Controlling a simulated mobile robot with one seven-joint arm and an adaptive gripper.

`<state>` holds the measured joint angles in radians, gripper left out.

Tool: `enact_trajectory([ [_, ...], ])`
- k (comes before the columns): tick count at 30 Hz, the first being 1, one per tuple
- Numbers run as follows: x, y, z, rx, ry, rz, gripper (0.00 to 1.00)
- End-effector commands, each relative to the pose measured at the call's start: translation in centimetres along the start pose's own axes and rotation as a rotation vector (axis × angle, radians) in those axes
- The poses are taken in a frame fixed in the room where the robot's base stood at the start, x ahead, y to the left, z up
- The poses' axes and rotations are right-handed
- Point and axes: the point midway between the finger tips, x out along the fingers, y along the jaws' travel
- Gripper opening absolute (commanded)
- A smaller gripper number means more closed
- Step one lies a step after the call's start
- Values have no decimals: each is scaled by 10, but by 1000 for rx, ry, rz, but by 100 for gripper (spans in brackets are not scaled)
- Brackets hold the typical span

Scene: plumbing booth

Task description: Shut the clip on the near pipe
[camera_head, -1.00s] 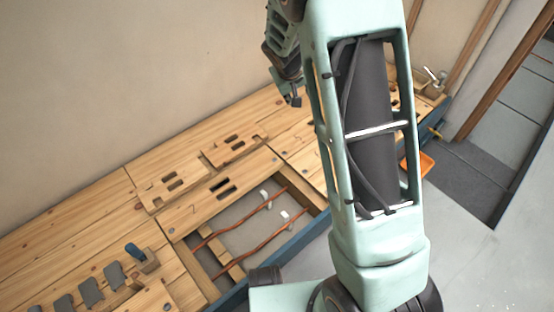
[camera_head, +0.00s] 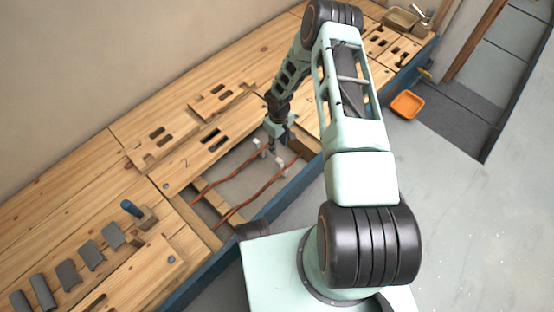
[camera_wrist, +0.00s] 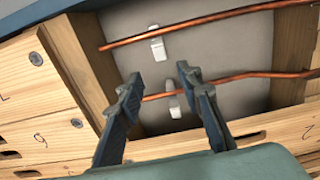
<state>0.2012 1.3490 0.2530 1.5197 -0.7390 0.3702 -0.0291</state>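Two copper pipes cross the recess in the wooden bench. The near pipe (camera_head: 258,190) runs closer to the blue front edge, with a white clip (camera_head: 282,170) on it; in the wrist view this pipe (camera_wrist: 215,18) and its clip (camera_wrist: 157,46) are at the top. The far pipe (camera_head: 228,178) has another white clip (camera_head: 259,145); they show lower in the wrist view as pipe (camera_wrist: 240,78) and clip (camera_wrist: 174,106). My gripper (camera_head: 273,152) is above the recess by the clips, open and empty, its fingers (camera_wrist: 158,76) apart. I cannot tell whether either clip is shut.
Wooden side walls (camera_wrist: 78,60) bound the recess. An orange tray (camera_head: 407,105) lies on the floor at right.

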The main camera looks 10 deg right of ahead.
Motion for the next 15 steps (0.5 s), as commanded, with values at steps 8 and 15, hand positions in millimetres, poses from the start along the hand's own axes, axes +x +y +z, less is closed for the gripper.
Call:
enact_trajectory([
  [8,48,-1,1,-1,-2,-2,33],
  [15,89,0,0,0,0,0,33],
])
